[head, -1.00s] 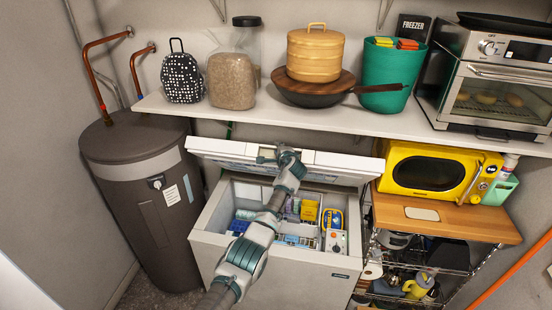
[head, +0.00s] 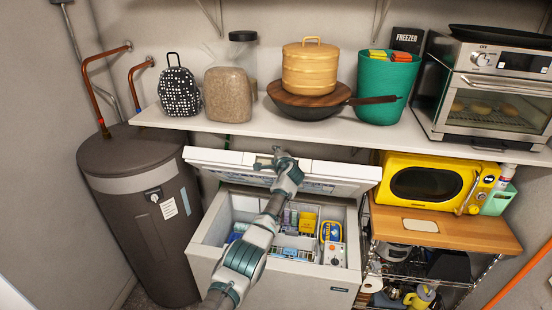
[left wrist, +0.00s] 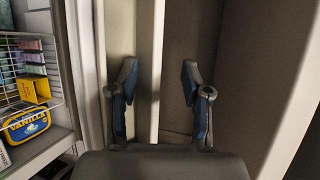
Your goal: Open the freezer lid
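The white chest freezer (head: 268,285) stands below the shelf, its lid (head: 330,172) raised and tilted back, with the inside showing. My left gripper (head: 274,158) is at the lid's upper middle edge, its arm crossing in front of the freezer opening. In the left wrist view, the two fingers of the gripper (left wrist: 158,85) stand apart with nothing clearly gripped. A pale lid edge (left wrist: 147,60) runs between and behind them; I cannot tell whether they touch it. My right gripper is not in view.
Tubs and a basket (head: 292,254) lie inside the freezer. A shelf (head: 230,125) with a pan, jar and bin hangs close above the lid. A dark water heater (head: 150,235) stands left; a yellow microwave (head: 430,182) on a cart stands right.

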